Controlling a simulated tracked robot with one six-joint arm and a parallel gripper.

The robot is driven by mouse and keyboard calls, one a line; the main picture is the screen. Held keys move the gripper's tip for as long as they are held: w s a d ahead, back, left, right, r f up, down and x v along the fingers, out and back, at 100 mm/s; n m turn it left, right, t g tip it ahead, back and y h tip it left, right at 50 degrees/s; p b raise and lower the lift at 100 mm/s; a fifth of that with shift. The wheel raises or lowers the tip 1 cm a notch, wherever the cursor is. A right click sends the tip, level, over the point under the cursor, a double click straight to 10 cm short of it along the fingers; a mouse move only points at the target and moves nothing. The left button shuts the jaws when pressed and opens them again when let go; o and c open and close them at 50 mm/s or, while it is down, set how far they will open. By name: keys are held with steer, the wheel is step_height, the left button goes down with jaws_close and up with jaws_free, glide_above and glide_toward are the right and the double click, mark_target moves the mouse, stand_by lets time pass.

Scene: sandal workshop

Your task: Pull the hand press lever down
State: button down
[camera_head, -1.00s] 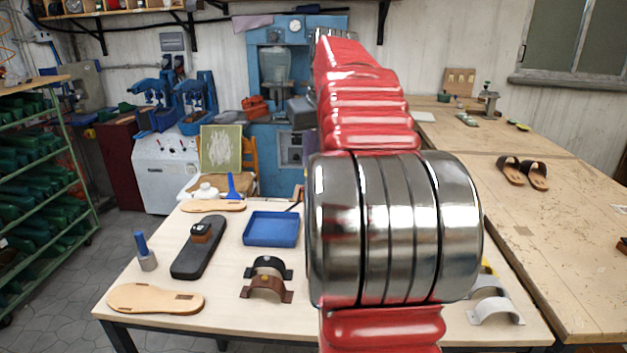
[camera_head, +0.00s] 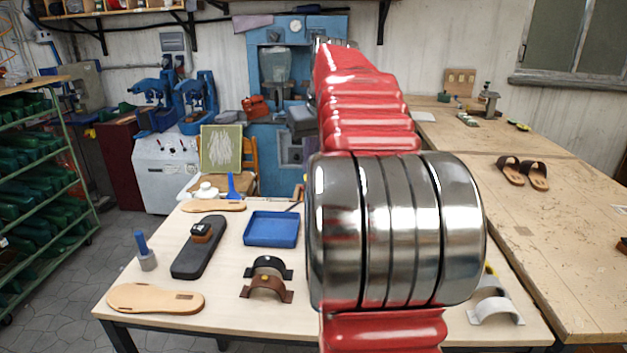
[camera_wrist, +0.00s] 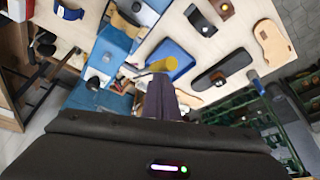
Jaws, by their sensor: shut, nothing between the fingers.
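The hand press (camera_wrist: 112,42) shows in the wrist view as a blue body on the pale table. Its lever (camera_wrist: 163,64) ends in a yellow grip, just beyond my fingertips; I cannot tell whether they touch. My gripper (camera_wrist: 160,84) is shut and empty, its dark fingers pointing toward the grip. Only a small orange-yellow end (camera_head: 299,191), probably the lever grip, shows at the arm's left edge.
A blue tray (camera_head: 271,230) lies close to the lever. A white strap (camera_head: 496,310) lies right. The right-hand bench (camera_head: 560,235) is mostly clear.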

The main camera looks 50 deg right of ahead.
steer(key=shift+f, duration=0.6)
steer(key=shift+s+a+f, duration=0.15)
steer(key=shift+a+f, duration=0.05)
steer(key=shift+f, duration=0.3)
steer(key=shift+s+a+f, duration=0.15)
steer(key=shift+a+f, duration=0.05)
steer(key=shift+f, duration=0.25)
